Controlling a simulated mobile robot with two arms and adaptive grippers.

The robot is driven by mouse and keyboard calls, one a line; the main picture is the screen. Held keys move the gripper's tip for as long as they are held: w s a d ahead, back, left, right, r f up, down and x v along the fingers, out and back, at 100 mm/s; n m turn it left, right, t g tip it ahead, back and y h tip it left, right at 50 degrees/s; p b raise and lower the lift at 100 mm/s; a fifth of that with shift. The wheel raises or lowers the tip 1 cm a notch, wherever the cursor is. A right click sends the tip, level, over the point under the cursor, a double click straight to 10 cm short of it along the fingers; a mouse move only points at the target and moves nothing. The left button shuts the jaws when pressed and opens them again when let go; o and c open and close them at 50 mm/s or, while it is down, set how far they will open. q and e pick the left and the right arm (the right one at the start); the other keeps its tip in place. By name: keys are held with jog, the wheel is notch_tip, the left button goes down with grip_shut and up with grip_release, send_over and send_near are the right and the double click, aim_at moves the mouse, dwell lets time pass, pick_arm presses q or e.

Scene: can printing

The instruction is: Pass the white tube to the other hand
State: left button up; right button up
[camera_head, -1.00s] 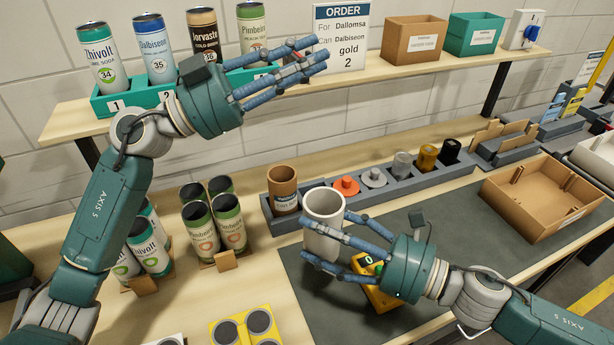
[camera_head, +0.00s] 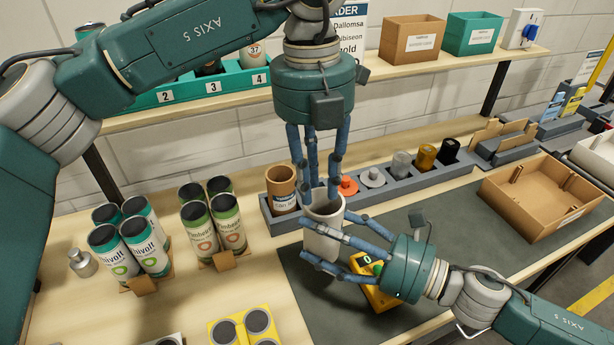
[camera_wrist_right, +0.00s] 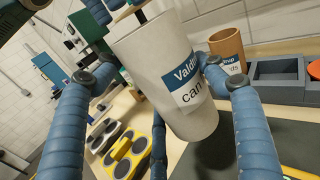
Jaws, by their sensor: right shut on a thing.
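The white tube (camera_head: 322,236) is an open-topped cylinder, held nearly upright over the dark mat. Its label, reading "can", shows in the right wrist view (camera_wrist_right: 168,85). My right gripper (camera_head: 342,240) is shut on the tube's side, with fingers on both sides of it; these fingers also flank it in the right wrist view (camera_wrist_right: 155,110). My left gripper (camera_head: 318,185) points down from above, its fingers spread and their tips at the tube's top rim. I cannot tell whether these fingertips touch the tube.
A grey rack (camera_head: 285,222) behind the tube holds a brown tube (camera_head: 281,186) and several coloured caps. A yellow device (camera_head: 372,290) lies below my right gripper. Several cans (camera_head: 130,240) stand at left. A cardboard tray (camera_head: 545,198) lies at right.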

jog(key=shift+w+a, duration=0.1)
jog(key=shift+a, duration=0.05)
pick_arm(q)
jog(key=shift+n+y, duration=0.3)
jog(key=shift+n, duration=0.2)
jog(key=f, duration=0.4)
jog(key=a+f, duration=0.1)
jog(key=f, duration=0.3)
jog(key=w+f, duration=0.1)
jog(key=f, duration=0.3)
jog(key=shift+w+a+f, duration=0.1)
jog(key=shift+a+f, duration=0.25)
grip_shut()
jog(key=shift+d, duration=0.1)
pick_arm(e)
jog(key=o, duration=1.3)
jog(key=shift+c, duration=0.2)
